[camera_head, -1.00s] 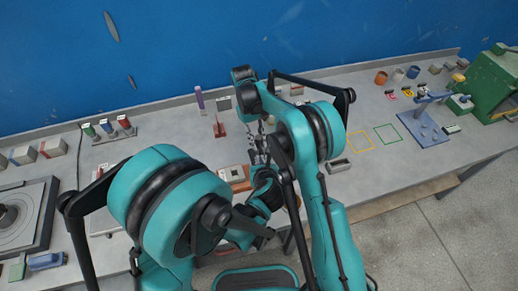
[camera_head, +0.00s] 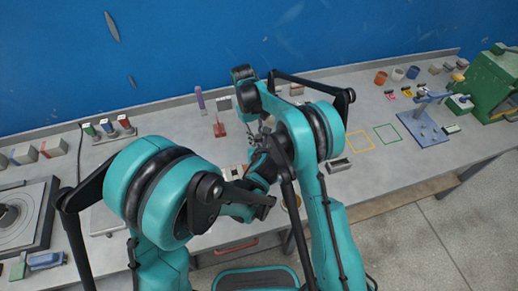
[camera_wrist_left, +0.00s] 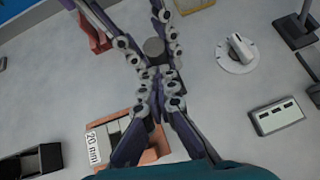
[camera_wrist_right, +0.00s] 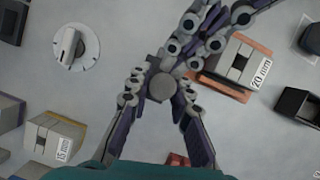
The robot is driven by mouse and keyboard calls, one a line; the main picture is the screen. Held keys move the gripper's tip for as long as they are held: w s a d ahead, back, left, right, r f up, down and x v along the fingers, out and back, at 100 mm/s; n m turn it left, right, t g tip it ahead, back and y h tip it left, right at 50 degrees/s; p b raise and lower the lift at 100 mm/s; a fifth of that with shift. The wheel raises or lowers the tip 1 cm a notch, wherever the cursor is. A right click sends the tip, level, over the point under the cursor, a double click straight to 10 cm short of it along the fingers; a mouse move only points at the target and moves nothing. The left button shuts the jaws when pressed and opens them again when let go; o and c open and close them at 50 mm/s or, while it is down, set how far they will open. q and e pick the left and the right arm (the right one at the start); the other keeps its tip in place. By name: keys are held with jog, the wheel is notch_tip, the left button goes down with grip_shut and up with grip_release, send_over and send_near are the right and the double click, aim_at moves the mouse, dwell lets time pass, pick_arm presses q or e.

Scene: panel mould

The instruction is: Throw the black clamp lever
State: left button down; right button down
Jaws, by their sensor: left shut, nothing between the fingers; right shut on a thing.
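I cannot pick out the black clamp lever for sure in any view. My left gripper (camera_head: 257,142) is over the middle of the bench, close to the right one; in the left wrist view its fingers (camera_wrist_left: 156,86) are shut with nothing between them. My right gripper (camera_wrist_right: 160,80) is shut on a round grey piece (camera_wrist_right: 161,88), seen end-on; it also shows in the left wrist view (camera_wrist_left: 154,47), just beyond my left fingertips. Whether the left fingers touch it I cannot tell. The arms hide much of this spot in the head view.
A 20 mm block on an orange base (camera_wrist_left: 125,140) and a white dial (camera_wrist_left: 238,52) are near the grippers. A 15 mm block (camera_wrist_right: 52,137) and a black open box (camera_wrist_right: 300,103) lie around. A blue stand (camera_head: 425,125) is at the right. Yellow and green outlined squares are empty.

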pick_arm(q)
jog(key=shift+w+r, duration=0.2)
jog(key=shift+w, duration=0.4)
pick_arm(e)
jog(key=shift+s, duration=0.3)
jog(key=c, duration=1.4)
grip_release()
jog(key=shift+c, duration=0.2)
jog(key=shift+o, duration=0.4)
jog(key=shift+w, duration=0.25)
pick_arm(q)
jog(key=shift+f, duration=0.1)
